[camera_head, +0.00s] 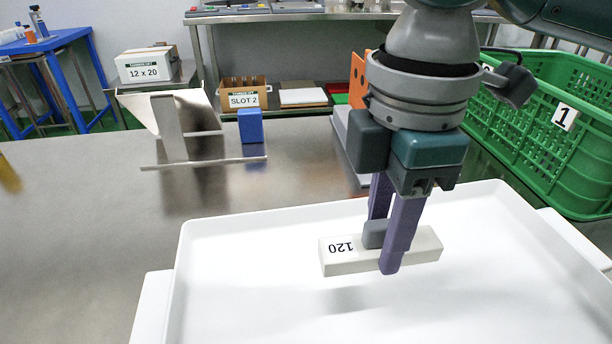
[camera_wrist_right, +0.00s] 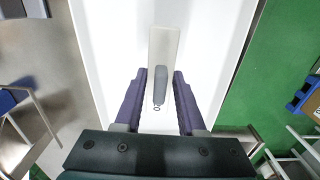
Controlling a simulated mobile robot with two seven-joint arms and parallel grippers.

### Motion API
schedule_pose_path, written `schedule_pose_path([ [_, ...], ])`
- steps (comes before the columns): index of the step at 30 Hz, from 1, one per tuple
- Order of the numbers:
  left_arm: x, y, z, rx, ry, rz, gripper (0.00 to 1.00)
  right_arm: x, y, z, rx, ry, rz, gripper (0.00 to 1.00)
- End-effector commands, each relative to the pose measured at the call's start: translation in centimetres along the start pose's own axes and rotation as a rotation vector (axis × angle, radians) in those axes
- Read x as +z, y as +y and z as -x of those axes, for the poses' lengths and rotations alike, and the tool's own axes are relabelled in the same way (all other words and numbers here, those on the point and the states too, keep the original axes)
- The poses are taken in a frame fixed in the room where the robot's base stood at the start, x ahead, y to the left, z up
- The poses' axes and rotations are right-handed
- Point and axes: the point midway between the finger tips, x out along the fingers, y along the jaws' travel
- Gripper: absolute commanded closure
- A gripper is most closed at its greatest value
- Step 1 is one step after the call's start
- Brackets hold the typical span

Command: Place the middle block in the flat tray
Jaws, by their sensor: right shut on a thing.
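A white block (camera_head: 346,262) with the label "120", upside down in the head view, hangs over the flat white tray (camera_head: 230,300), with a shadow below it. My right gripper (camera_head: 385,255) is shut on a grey raised grip on the block's top, its purple fingers on either side. In the right wrist view the white block (camera_wrist_right: 163,50) lies lengthwise between the fingers of the gripper (camera_wrist_right: 160,88), above the tray (camera_wrist_right: 105,30). No other white block shows in the tray. My left gripper is not in view.
A green crate (camera_head: 530,130) marked 1 stands right of the tray. A metal stand (camera_head: 175,130) and a blue block (camera_head: 250,126) are on the steel table at the left. A box labelled SLOT 2 (camera_head: 243,92) stands further back. The tray's left part is empty.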

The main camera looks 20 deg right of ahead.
Motion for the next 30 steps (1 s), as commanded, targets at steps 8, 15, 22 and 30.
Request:
schedule_pose_path([
  [8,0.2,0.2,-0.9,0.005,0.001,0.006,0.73,0.0,0.0,-3.3,0.001,0.000,-0.001,1.00],
  [15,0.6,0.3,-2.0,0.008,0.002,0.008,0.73,0.0,0.0,-6.8,-0.001,-0.001,-0.001,1.00],
  [22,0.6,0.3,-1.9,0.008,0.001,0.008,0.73,0.0,0.0,-7.2,0.001,0.001,0.000,1.00],
  [30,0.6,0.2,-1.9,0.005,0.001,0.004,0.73,0.0,0.0,-7.5,0.001,0.000,0.000,0.52],
])
